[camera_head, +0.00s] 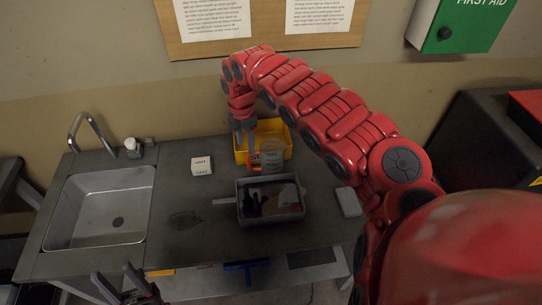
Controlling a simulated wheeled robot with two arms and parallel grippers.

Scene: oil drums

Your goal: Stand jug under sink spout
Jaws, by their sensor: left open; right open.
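The metal sink (105,205) is set in the left part of the dark counter. Its curved spout (82,127) rises behind it at the back left. A clear, round vessel that looks like the jug (272,160) stands towards the back, in front of the yellow bin. My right gripper (251,148) reaches down beside the left side of this vessel; it is open, but its fingertips are small and partly hidden. My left gripper (119,284) is open and empty at the bottom left, in front of the counter edge.
The yellow bin (240,155) stands by the wall. A grey tray (270,216) with dark items lies in front of the vessel. A small white box (201,166) sits between sink and bin. A grey block (348,202) lies right.

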